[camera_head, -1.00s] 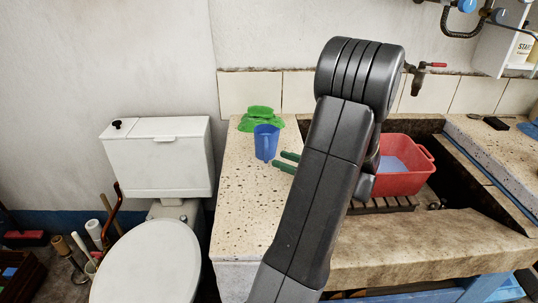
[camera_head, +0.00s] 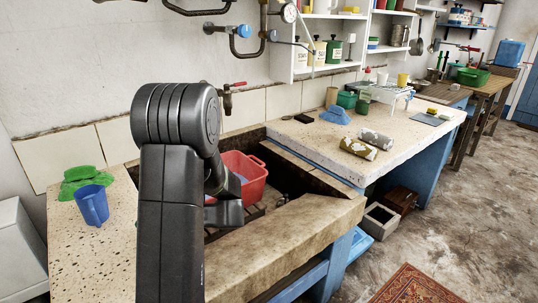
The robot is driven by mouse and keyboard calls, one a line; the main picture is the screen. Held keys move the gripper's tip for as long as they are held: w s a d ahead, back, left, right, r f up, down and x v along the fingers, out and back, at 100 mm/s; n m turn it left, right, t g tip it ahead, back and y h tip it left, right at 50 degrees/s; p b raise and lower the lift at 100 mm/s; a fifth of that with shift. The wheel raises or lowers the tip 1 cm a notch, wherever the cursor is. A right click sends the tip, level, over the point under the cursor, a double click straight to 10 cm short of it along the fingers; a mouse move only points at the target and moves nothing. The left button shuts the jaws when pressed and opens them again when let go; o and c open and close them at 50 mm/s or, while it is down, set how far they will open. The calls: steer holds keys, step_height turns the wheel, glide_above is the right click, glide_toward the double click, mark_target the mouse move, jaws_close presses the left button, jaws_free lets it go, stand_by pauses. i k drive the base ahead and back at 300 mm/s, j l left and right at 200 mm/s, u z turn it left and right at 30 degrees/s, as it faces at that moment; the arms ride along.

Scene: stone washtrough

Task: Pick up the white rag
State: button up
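I cannot make out a white rag for certain in this view. Two rolled or cylindrical things with a grey and white pattern (camera_head: 357,149) lie on the right counter, and I cannot tell whether they are cloth. A crumpled blue cloth (camera_head: 335,116) lies behind them, and a bright green cloth-like heap (camera_head: 82,181) lies on the left counter. My dark arm rises in front of the trough, and my gripper is hidden behind it. Whether it holds anything does not show.
A blue jug (camera_head: 92,205) stands on the left counter. A red basin (camera_head: 245,172) sits in the stone trough (camera_head: 290,235), with a tap (camera_head: 228,98) above. A white wire rack (camera_head: 385,92) stands on the right counter. Open floor (camera_head: 460,220) lies to the right, with a rug (camera_head: 415,287).

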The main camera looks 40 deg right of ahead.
mark_target(382, 140)
steer(key=j, duration=0.15)
steer(key=z, duration=2.3)
steer(key=i+j, duration=0.05)
